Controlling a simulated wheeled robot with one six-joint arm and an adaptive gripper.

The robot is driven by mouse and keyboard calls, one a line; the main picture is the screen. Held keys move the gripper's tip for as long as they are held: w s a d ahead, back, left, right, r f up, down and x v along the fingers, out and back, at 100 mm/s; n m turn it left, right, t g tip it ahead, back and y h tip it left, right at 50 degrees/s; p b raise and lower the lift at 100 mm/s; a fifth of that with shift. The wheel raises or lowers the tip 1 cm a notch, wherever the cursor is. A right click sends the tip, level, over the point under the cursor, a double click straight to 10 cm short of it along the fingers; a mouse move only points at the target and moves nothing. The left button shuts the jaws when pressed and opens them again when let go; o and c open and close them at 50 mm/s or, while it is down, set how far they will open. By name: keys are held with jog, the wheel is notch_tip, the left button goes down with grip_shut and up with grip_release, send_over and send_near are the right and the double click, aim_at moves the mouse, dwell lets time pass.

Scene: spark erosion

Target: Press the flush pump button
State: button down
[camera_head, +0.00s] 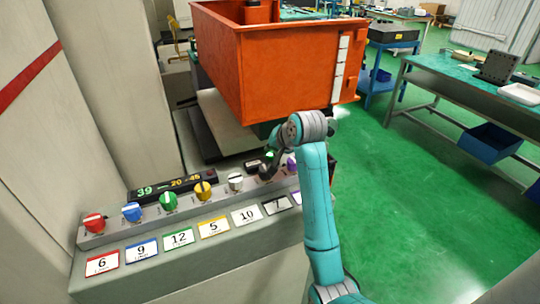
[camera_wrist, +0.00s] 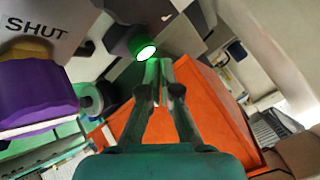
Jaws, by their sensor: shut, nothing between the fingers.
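A round green lit button (camera_wrist: 146,52) sits in a dark housing in the wrist view. No label naming it as the flush pump button can be read. My gripper (camera_wrist: 159,72) is shut and empty, its fingertips close to the lit button and a little below and right of it in the picture. I cannot tell whether they touch. In the head view my gripper (camera_head: 267,166) is at the right part of the control panel (camera_head: 190,260), beside a small green glow, and hides part of the panel there.
A row of coloured knobs, from a red knob (camera_head: 94,222) to a purple knob (camera_wrist: 35,90), runs along the panel. A display (camera_head: 172,187) stands behind them. A "SHUT" label (camera_wrist: 38,28) is near the purple knob. An orange tank (camera_head: 285,65) stands behind my gripper.

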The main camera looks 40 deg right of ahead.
aim_at(271, 156)
jog(key=shift+r, duration=3)
